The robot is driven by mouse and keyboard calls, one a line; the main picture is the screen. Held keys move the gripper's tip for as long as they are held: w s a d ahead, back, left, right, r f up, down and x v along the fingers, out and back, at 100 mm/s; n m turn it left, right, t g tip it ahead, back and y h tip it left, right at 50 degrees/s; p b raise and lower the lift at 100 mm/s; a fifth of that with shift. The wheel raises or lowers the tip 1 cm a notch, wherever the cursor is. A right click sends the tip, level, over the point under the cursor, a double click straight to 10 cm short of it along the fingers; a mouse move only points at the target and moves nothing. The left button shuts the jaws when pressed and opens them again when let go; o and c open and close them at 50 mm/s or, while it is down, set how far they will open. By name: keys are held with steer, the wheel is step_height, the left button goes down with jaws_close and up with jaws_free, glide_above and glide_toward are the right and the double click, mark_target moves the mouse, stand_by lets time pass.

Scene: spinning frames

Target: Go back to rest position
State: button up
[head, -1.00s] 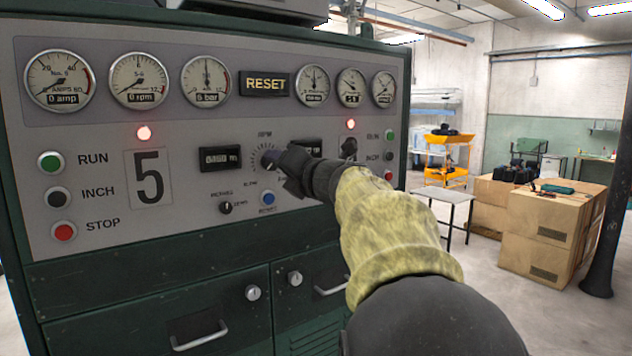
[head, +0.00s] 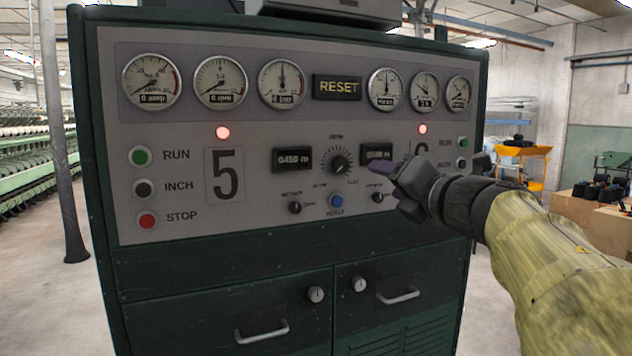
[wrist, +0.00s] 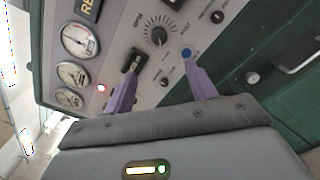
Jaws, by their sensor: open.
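My gripper (head: 408,190) is in front of the right part of a control panel (head: 260,130), hiding part of the figure and buttons there. In the wrist view my gripper (wrist: 160,90) shows two purple fingers spread apart with nothing between them. Beyond the fingers are the RPM dial (wrist: 158,30) and a blue button (wrist: 186,53). My arm in a yellow-green sleeve comes in from the lower right of the head view.
The green cabinet (head: 220,290) under the panel has drawer handles and locks. A dark post (head: 62,130) and rows of machines (head: 25,180) stand at left. Cardboard boxes (head: 600,225) and an orange cart (head: 525,160) stand at right. Floor at left is clear.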

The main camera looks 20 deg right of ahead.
steer(key=w+a+f+m+g+h+p, duration=0.2)
steer(key=w+f+m+h+p, duration=0.15)
steer(key=w+f+m, duration=0.65)
steer(key=s+a+f+m+g+p, duration=0.1)
steer(key=s+a+f+m+g, duration=0.1)
steer(key=f+m, duration=0.25)
steer(key=s+a+f+m+g+p, duration=0.2)
steer(key=f+m, duration=0.2)
steer(key=f, duration=0.2)
steer(key=s+a+f+m+g+y+p, duration=0.3)
steer(key=s+a+f+m+g, duration=0.6)
steer(key=s+f, duration=0.7)
steer(key=a+f, duration=0.1)
steer(key=a, duration=0.2)
steer(key=shift+a, duration=0.2)
